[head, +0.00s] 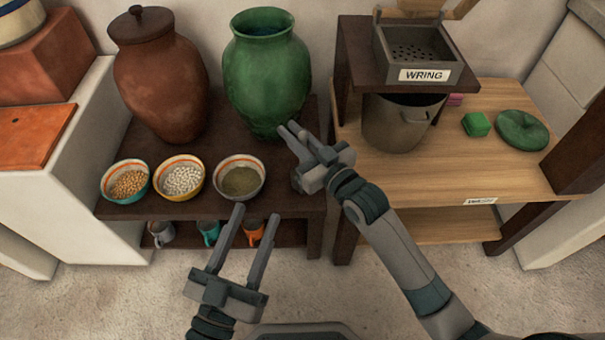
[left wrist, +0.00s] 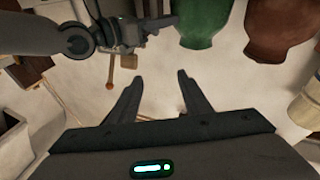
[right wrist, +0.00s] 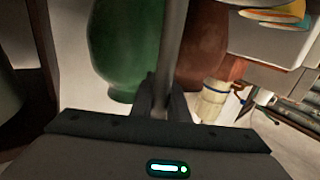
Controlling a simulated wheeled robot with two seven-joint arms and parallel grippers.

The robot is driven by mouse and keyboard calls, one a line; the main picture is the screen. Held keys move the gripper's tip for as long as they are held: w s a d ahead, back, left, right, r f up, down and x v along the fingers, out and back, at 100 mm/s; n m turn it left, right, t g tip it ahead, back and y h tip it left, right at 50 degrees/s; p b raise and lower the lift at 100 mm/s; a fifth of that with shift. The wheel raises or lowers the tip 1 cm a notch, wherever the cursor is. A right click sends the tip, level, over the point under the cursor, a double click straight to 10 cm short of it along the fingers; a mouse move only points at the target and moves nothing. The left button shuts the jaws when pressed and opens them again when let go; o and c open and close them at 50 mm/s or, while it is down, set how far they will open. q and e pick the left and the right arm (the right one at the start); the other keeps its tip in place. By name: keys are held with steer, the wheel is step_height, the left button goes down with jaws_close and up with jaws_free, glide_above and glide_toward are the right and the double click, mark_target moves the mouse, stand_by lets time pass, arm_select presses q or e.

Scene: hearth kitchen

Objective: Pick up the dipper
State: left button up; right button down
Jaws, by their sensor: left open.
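My right gripper (head: 288,127) is at the front right of the green jar (head: 265,75), above the dark bench. Its fingers are close together. In the right wrist view a long grey rod, seemingly the dipper's handle (right wrist: 173,45), lies between these fingers (right wrist: 161,95), and they appear shut on it. The dipper's bowl cannot be made out; in the head view the gripper and arm hide most of it. My left gripper (head: 257,213) is open and empty, low in front of the bench; its spread fingers also show in the left wrist view (left wrist: 160,85).
A lidded brown jar (head: 160,85) and several bowls, one of green grain (head: 240,180), stand on the bench (head: 290,200). Mugs (head: 208,233) sit on the shelf below. At right are a pot (head: 395,125), the WRING box (head: 425,55) and a green sponge (head: 476,124).

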steer(key=shift+r, duration=0.15)
arm_select(q)
step_height(320, 180, down, 10)
steer(key=a+g+y+p, duration=0.2)
steer(key=g+p, duration=0.1)
steer(key=g, duration=0.3)
steer(key=shift+w, duration=0.15)
arm_select(e)
step_height(320, 180, up, 10)
arm_select(q)
steer(key=shift+f, duration=0.1)
